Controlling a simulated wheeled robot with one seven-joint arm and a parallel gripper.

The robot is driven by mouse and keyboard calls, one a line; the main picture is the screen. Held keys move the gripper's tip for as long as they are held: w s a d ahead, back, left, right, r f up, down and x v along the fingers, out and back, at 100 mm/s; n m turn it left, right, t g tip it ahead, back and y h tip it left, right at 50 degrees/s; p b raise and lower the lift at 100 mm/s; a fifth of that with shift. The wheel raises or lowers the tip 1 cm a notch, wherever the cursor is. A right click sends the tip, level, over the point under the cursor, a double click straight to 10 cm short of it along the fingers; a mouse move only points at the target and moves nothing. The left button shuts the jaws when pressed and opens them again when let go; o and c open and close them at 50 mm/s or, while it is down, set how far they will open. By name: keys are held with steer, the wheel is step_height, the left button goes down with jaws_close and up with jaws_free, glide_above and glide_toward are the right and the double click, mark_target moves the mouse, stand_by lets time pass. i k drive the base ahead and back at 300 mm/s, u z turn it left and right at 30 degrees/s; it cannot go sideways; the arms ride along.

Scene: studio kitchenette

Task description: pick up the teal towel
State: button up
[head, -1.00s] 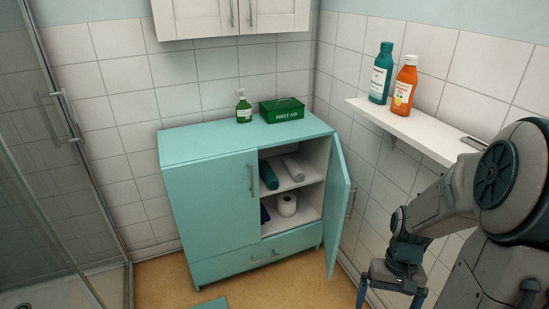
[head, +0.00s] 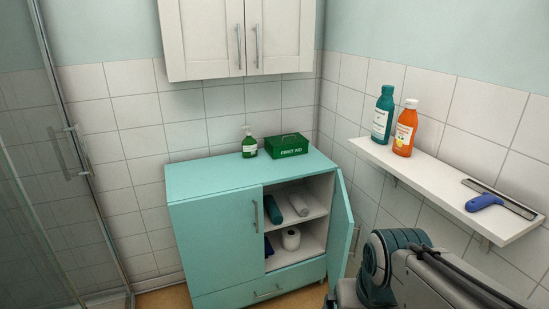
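The teal towel (head: 272,209) is a dark teal roll lying on the upper shelf inside the teal cabinet (head: 215,240). It is at the left of the opening, next to a rolled grey towel (head: 298,204). The closed left door hides whatever lies further left. The cabinet's right door (head: 341,235) stands open. My arm shows at the bottom right, in front of and to the right of the cabinet. My gripper is not visible in the head view.
A toilet roll (head: 291,238) and a dark blue item (head: 268,247) are on the lower shelf. A soap bottle (head: 249,143) and first aid box (head: 287,146) stand on top. The wall shelf (head: 430,180) holds two bottles and a blue-handled squeegee (head: 485,201).

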mark_target(276, 215)
steer(key=u, duration=0.1)
steer(key=i, duration=0.8)
steer(key=u, duration=0.45)
steer(key=i, duration=1.1)
steer(key=u, duration=0.15)
